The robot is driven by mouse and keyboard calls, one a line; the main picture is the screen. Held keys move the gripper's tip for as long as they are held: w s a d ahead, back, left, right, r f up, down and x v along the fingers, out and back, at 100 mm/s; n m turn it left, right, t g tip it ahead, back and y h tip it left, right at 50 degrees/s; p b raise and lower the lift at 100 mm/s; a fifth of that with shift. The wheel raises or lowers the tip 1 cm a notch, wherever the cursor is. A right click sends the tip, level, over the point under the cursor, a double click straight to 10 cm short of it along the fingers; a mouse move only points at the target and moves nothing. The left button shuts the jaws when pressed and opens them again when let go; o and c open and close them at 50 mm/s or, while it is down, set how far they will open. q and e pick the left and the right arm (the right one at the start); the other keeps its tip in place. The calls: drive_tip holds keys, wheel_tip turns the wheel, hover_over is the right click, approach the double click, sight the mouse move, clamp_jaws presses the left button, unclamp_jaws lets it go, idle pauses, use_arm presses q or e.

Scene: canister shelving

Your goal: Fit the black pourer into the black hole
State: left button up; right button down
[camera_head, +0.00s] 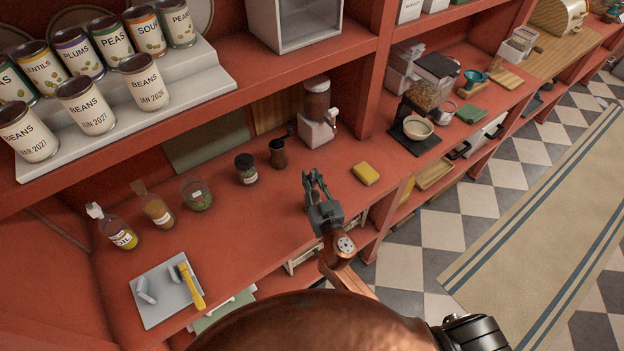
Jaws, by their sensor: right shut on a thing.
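My right gripper (314,178) is above the front part of the red counter (240,228), left of the yellow sponge. It is shut on a small dark thing, which I take to be the black pourer; the fingers mostly hide it. I cannot make out the black hole for certain. A dark bottle (278,154) stands upright behind and left of the gripper, apart from it. An oil bottle with a white top (121,233) and an amber bottle (157,210) stand farther left. My left gripper is not in view.
Two jars, one green (197,194) and one dark-lidded (246,170), stand between the bottles. A white dispenser (318,128) stands behind. The yellow sponge (366,173) lies to the right. Cans fill the shelf above.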

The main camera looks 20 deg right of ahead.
drive_tip(key=shift+r, duration=0.2)
idle(0.4)
drive_tip(key=shift+r+p, duration=2.05)
drive_tip(key=shift+r, duration=0.25)
